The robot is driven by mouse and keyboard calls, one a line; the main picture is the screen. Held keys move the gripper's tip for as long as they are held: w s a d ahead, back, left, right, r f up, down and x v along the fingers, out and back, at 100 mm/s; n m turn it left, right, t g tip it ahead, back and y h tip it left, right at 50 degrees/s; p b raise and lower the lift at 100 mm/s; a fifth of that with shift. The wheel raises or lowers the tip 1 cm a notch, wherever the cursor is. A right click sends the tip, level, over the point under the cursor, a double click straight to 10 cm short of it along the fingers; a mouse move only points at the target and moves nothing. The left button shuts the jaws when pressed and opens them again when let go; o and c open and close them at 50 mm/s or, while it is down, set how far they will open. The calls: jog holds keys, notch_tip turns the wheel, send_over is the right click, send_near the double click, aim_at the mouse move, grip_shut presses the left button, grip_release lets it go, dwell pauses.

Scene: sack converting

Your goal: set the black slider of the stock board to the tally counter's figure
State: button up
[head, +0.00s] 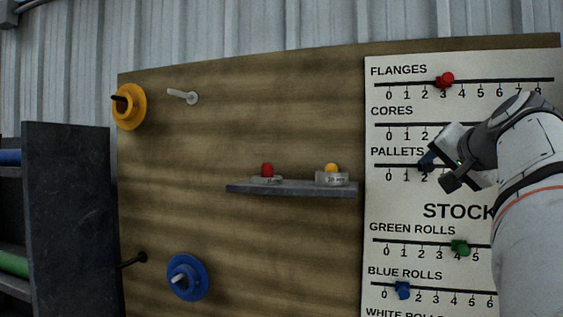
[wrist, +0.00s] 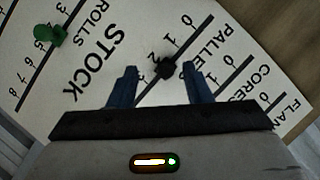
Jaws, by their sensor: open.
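The black slider (wrist: 165,68) sits on the PALLETS line of the stock board (wrist: 100,18), beside the figure 2 in the wrist view. In the head view my gripper hides it on the board (head: 410,215). My gripper (wrist: 160,80) is open; its dark blue fingers stand on either side of the slider, and I cannot tell whether they touch it. In the head view my gripper (head: 437,170) is over the PALLETS row. Two small pale devices stand on the shelf, one with a red top (head: 267,173) and one with a yellow top (head: 332,176). Their figures are too small to read.
A red slider (head: 445,80) sits near 3 on FLANGES, a green one (head: 460,247) near 4, a blue one (head: 402,290) near 1. The grey shelf (head: 300,189) juts from the wooden panel. Pegs hold a yellow disc (head: 130,107) and a blue disc (head: 187,278).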

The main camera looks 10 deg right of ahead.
aim_at(429, 166)
jog(key=w+d, duration=0.1)
jog(key=w, duration=0.1)
jog(key=w+d+p, duration=0.1)
jog(key=w, duration=0.1)
jog(key=w+d+p, duration=0.1)
jog(key=w, duration=0.1)
jog(key=shift+w+f, duration=0.15)
jog(key=shift+w, duration=0.2)
jog(key=shift+a, duration=0.1)
jog(key=shift+c, duration=0.3)
grip_shut()
